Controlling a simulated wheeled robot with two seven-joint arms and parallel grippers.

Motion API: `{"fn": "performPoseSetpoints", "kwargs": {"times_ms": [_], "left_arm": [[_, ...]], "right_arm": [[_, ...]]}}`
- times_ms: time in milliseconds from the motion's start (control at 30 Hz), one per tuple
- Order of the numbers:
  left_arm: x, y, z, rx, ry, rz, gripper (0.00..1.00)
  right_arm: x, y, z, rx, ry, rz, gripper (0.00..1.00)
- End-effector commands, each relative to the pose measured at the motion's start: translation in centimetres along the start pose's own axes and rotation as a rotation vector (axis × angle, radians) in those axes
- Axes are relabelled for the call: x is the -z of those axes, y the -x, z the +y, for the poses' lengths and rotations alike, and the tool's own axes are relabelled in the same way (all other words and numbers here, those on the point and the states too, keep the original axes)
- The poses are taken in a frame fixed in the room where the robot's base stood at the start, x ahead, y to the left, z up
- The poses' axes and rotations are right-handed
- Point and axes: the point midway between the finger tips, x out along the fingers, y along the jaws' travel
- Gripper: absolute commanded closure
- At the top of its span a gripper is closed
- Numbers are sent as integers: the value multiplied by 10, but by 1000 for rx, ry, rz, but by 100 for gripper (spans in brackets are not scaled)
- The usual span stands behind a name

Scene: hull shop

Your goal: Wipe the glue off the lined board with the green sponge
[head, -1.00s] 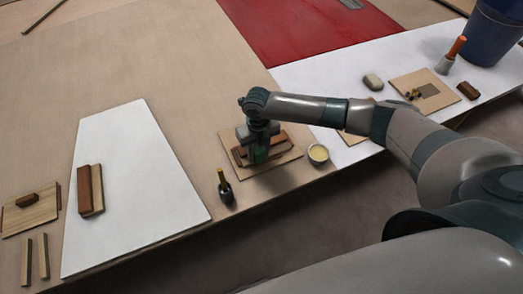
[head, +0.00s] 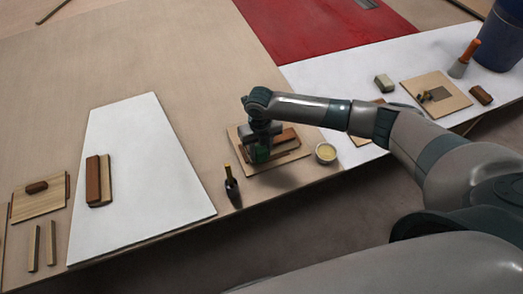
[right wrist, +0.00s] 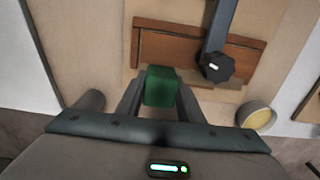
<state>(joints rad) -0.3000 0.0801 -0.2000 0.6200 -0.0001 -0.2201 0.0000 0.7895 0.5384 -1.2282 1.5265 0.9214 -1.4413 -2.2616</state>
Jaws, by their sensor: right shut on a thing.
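My right gripper (head: 262,150) is shut on the green sponge (right wrist: 160,88), which sits between its fingertips in the right wrist view. In the head view the gripper hangs over a pale board (head: 238,141) carrying brown wooden pieces (head: 286,137). In the right wrist view the sponge is at the near side of these brown pieces (right wrist: 165,47). I cannot tell whether it touches the board. No glue is clearly visible on the board; the gripper and arm hide part of it. My left gripper is not in view.
A bowl of yellowish stuff (head: 326,153) stands just right of the board, and a dark bottle (head: 231,185) stands left of it by the table edge. A dark-knobbed clamp (right wrist: 217,66) crosses the brown pieces. A white sheet (head: 150,185) lies to the left.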

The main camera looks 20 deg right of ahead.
Motion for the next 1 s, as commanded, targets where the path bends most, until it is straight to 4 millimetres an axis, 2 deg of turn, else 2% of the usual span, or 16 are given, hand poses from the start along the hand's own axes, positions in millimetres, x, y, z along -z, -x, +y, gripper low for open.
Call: {"fn": "performPoseSetpoints", "kwargs": {"times_ms": [533,1000], "left_arm": [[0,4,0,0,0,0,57],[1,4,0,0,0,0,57]], "right_arm": [[2,1,21,1,2,3,84],[1,1,18,1,0,1,84]]}}
